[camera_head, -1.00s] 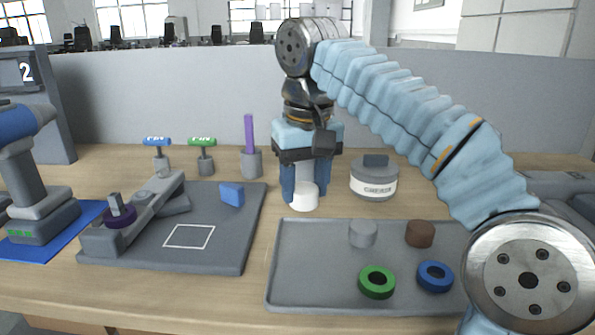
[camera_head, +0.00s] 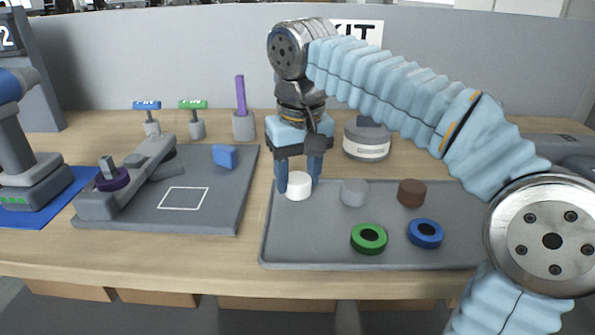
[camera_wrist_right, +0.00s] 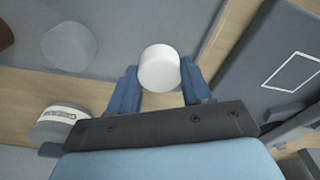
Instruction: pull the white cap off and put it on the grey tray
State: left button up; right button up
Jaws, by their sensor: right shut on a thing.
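The white cap (camera_head: 299,187) is a short white cylinder between the fingertips of my right gripper (camera_head: 298,184). The gripper is shut on it and points down at the far left corner of the grey tray (camera_head: 310,252). In the right wrist view the cap (camera_wrist_right: 159,68) sits between the two blue fingers. The tray (camera_wrist_right: 160,18) fills the top of that view. I cannot tell whether the cap touches the tray or hangs just above it. My left gripper is not in view.
On the tray are a grey cylinder (camera_head: 354,194), a brown cylinder (camera_head: 411,194), a green ring (camera_head: 369,239) and a blue ring (camera_head: 425,233). The tray's front left is clear. A labelled jar (camera_head: 366,144) stands behind. A dark board (camera_head: 222,205) lies left.

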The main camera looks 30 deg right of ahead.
aim_at(299, 181)
jog(key=shift+f+b, duration=0.4)
jog(key=shift+f, duration=0.15)
jog(key=o, duration=1.2)
jog(key=r, duration=0.7)
jog(key=shift+s+r+p, duration=0.2)
jog(key=shift+s+p, duration=0.2)
